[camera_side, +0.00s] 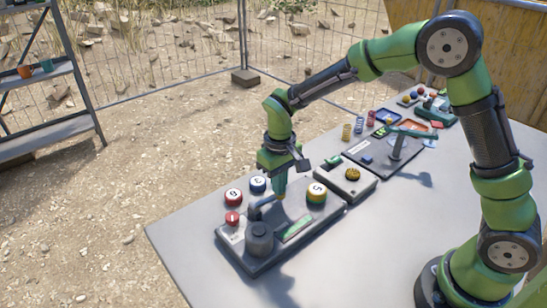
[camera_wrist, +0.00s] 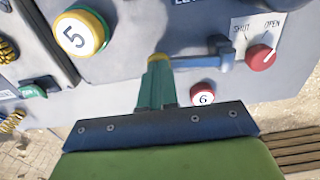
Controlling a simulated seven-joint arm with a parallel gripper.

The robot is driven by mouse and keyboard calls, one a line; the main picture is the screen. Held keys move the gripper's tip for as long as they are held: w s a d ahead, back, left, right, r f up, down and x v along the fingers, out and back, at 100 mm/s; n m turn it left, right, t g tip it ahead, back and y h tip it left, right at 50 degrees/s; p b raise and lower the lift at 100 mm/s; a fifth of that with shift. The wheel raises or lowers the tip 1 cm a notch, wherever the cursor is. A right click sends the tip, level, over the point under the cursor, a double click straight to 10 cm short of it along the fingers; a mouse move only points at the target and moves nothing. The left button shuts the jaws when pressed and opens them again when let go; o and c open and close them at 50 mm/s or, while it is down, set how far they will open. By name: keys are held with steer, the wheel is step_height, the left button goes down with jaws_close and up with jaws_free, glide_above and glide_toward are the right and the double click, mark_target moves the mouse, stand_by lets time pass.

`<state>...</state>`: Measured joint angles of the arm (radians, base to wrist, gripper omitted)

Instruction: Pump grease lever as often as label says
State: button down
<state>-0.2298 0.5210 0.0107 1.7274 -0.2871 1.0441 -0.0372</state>
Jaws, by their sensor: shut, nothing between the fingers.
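The grease pump is a dark cylinder (camera_side: 259,240) at the front of the nearest panel, with a blue-grey lever (camera_side: 262,206) above it. In the wrist view the lever (camera_wrist: 205,61) runs sideways, its left end beside my fingertips. My gripper (camera_side: 281,194) is shut and points down at the lever's end; it also shows in the wrist view (camera_wrist: 158,62). I cannot tell whether it touches the lever. Nothing is held. A label with dark letters is cut off at the wrist view's top edge; no pump count is readable.
Near the lever are a yellow-rimmed button 5 (camera_wrist: 80,34), a red button 6 (camera_wrist: 202,94), a blue button 3 (camera_side: 258,184) and a red knob (camera_wrist: 261,57) by SHUT and OPEN marks. A green strip (camera_side: 298,229) lies beside the pump. More panels extend right; the table's front is clear.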

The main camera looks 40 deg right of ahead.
steer(key=shift+r, duration=1.65)
steer(key=shift+f, duration=0.1)
steer(key=shift+f, duration=1.55)
steer(key=shift+r, duration=1.65)
